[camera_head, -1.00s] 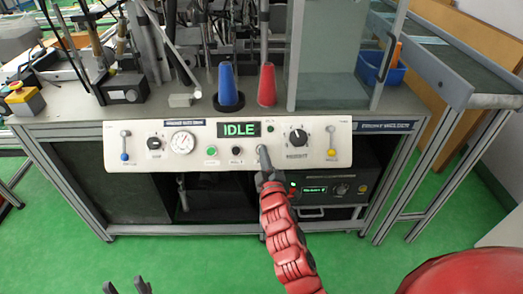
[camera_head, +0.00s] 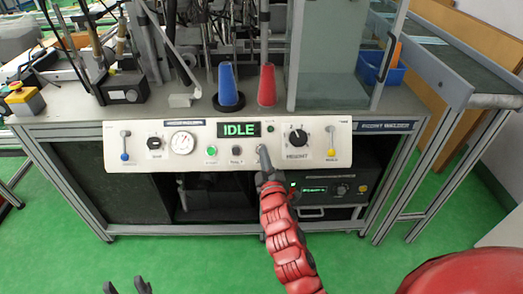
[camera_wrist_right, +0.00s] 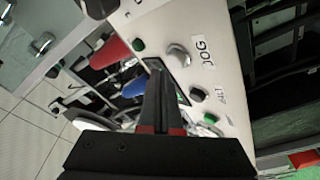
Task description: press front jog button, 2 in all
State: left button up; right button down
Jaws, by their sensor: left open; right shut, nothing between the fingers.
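The front control panel (camera_head: 345,150) is white and its display (camera_head: 239,129) reads IDLE. In the right wrist view, a silver round button (camera_wrist_right: 178,55) sits beside the JOG label (camera_wrist_right: 200,52). My right gripper (camera_head: 262,148) is shut and empty, with its tips at the panel to the right of the black button (camera_head: 236,150). In the head view the tips cover the jog button. In the right wrist view the gripper tips (camera_wrist_right: 154,64) appear just left of the silver button; I cannot tell whether they touch it. My left gripper (camera_head: 127,287) is open, low at the bottom edge.
A green button (camera_head: 211,150), gauge (camera_head: 182,143), black knob (camera_head: 298,137) and two levers share the panel. A blue cone (camera_head: 228,82) and a red cone (camera_head: 267,85) stand on the bench behind it. The green floor in front is mostly clear.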

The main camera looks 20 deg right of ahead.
jog(key=shift+w+f, duration=0.1)
dwell(0.3)
jog(key=shift+w+d+f+b, duration=0.1)
jog(key=shift+w+f+b, duration=0.15)
jog(key=shift+b, duration=0.1)
jog(key=shift+w+d+f+b, duration=0.1)
jog(key=shift+w+f+b, duration=0.15)
jog(key=shift+b, duration=0.05)
dwell(0.7)
jog(key=shift+r, duration=0.1)
jog(key=shift+s+r+p, duration=0.3)
jog(key=shift+s+r, duration=0.15)
jog(key=shift+s, duration=0.15)
jog(key=shift+a, duration=0.2)
jog(key=shift+s+a+r+p, duration=0.25)
jog(key=shift+s+r+p, duration=0.2)
jog(key=shift+s+r, duration=0.45)
jog(key=shift+s+a+r+p, duration=0.25)
jog(key=shift+s+r+p, duration=0.15)
jog(key=shift+s+r, duration=0.45)
jog(key=shift+f, duration=0.15)
